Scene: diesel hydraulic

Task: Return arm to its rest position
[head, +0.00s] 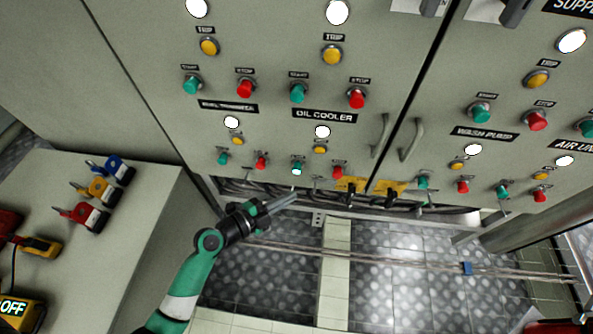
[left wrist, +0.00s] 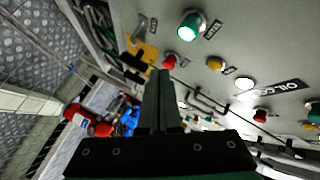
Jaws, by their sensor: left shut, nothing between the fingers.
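My left gripper (head: 284,203) is in the middle of the head view, in front of the lower part of the grey control cabinet (head: 285,70). Its fingers are together with nothing between them and point up and to the right. They lie below a lit green button (head: 297,169). In the left wrist view the closed fingers (left wrist: 161,100) stand in the middle, with a lit green button (left wrist: 191,26) above them. No contact with the panel can be made out. My right gripper is not in view.
The cabinet carries several green, red and yellow buttons and two door handles (head: 380,135). A grey cabinet top (head: 100,240) at the left holds small red, yellow and blue items (head: 98,188). Cables run under the panel, and a patterned metal floor (head: 410,255) lies below.

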